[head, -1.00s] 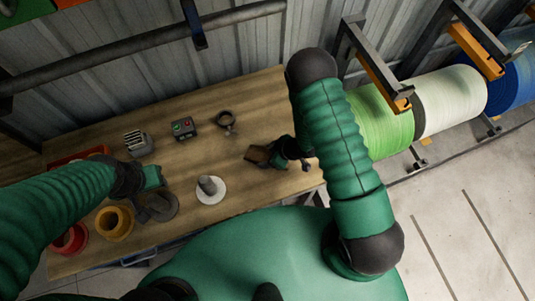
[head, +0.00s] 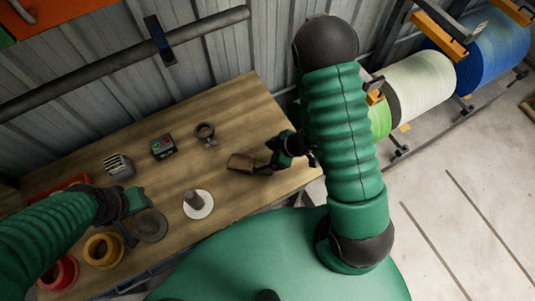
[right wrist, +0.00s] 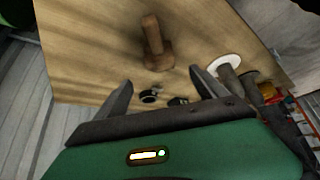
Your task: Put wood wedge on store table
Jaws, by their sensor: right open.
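The brown wood wedge (head: 241,162) lies on the wooden table (head: 232,105), near its right end. It also shows in the right wrist view (right wrist: 154,45), beyond my fingertips, as a narrow block with a wider end. My right gripper (head: 265,168) is just right of the wedge. In the right wrist view its two fingers (right wrist: 163,90) are spread with nothing between them. The head view does not show clearly whether a finger touches the wedge. My left gripper (head: 134,226) is over the table's left part, beside a dark grey disc (head: 153,229); its jaws are unclear.
A white disc with a grey post (head: 198,205), a button box (head: 163,147), a dark ring (head: 205,132) and a slotted block (head: 117,166) stand on the table. Yellow (head: 103,251) and red (head: 60,273) rings are at the left. Large rolls (head: 420,85) hang at the right.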

